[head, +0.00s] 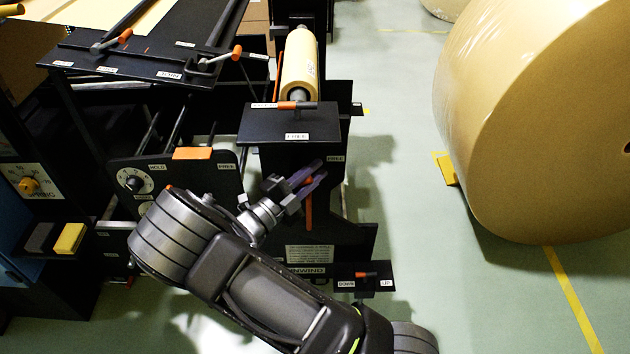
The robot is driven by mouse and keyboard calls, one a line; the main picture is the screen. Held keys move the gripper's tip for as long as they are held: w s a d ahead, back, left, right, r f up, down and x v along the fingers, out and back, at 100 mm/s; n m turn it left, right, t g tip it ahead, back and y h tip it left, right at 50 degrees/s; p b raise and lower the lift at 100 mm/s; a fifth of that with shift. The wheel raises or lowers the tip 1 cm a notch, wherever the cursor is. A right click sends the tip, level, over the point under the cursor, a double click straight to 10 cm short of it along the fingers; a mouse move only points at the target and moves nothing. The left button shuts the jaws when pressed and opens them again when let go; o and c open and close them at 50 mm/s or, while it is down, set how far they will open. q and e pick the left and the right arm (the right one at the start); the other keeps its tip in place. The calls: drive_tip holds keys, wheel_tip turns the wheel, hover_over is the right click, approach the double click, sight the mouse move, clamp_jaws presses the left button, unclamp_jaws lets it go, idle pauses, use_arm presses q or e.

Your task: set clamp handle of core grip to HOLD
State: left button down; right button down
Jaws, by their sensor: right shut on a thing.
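My right gripper (312,177) reaches in from below, in front of the black unwind stand. It is shut on an orange handle (309,211), whose lower part hangs down below the fingers. A FREE label (336,158) is just above and right of the fingers. Any matching HOLD label there is hidden or unreadable, and the fingers cover the handle's upper end. A second lever with an orange tip (288,105) lies across the black top plate, above another FREE label (297,137). My left gripper is out of view.
A kraft roll on a core (299,65) stands behind the plate. A dial panel (180,180) with HOLD and FREE labels is at left. A lever marked DOWN and UP (366,275) sits low. A huge kraft roll (540,120) stands right; green floor between is clear.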

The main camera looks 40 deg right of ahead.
sight(295, 165)
drive_tip(key=a+r+n+t+h+b, duration=0.1)
drive_tip(key=n+t+b, duration=0.2)
drive_tip(key=n+t, duration=0.1)
drive_tip(key=w+n+t+b, duration=0.1)
drive_tip(key=n+t+b, duration=0.3)
drive_tip(key=n, duration=0.2)
drive_tip(key=w+a+r+n+t+h+b, duration=0.1)
drive_tip(key=n+t+b, duration=0.2)
drive_tip(key=n, duration=0.3)
drive_tip(key=shift+a+r+t+h, duration=0.3)
drive_tip(key=shift+t, duration=0.2)
drive_tip(key=shift+w+a+r+n+t+y+b, duration=0.15)
drive_tip(key=shift+n+t+y+b, duration=0.35)
drive_tip(key=shift+n+t, duration=0.5)
drive_tip(key=shift+w+a+r+n+t+y+b, duration=0.2)
drive_tip(key=shift+n+t+y, duration=0.5)
drive_tip(key=shift+n, duration=0.5)
drive_tip(key=shift+s+f+t, duration=0.1)
drive_tip(key=shift+t, duration=0.2)
drive_tip(key=c, duration=1.3)
unclamp_jaws()
drive_tip(key=shift+c, duration=0.2)
drive_tip(key=b+v, duration=0.1)
drive_tip(key=v, duration=0.6)
drive_tip(key=shift+s+a+f, duration=0.2)
drive_tip(key=shift+a+f, duration=0.05)
